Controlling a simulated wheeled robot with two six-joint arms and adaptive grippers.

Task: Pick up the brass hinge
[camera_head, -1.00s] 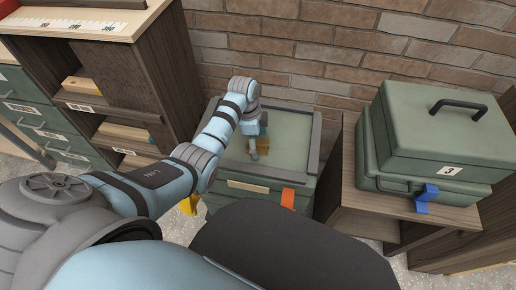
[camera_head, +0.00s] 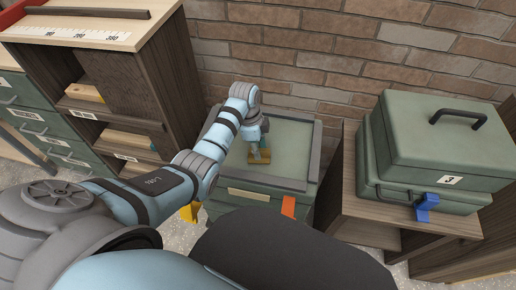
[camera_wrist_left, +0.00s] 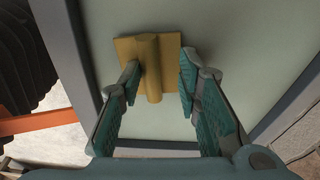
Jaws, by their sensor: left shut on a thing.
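The brass hinge (camera_head: 259,157) is a small gold-coloured piece at the green chest's lid in the head view. In the left wrist view the hinge (camera_wrist_left: 167,50) shows a flat plate with a rounded barrel along its middle. My left gripper (camera_head: 256,148) is over it, shut on the hinge. In the wrist view its teal-padded fingers (camera_wrist_left: 161,67) reach either side of part of the hinge. I cannot tell whether the hinge touches the lid. My right gripper is not in view.
The green chest (camera_head: 292,139) has a raised dark rim and stands against the brick wall (camera_head: 330,65). A wooden shelf unit (camera_head: 135,75) is close on its left. On its right, a green case (camera_head: 450,140) with a blue latch sits on a wooden stand (camera_head: 345,195).

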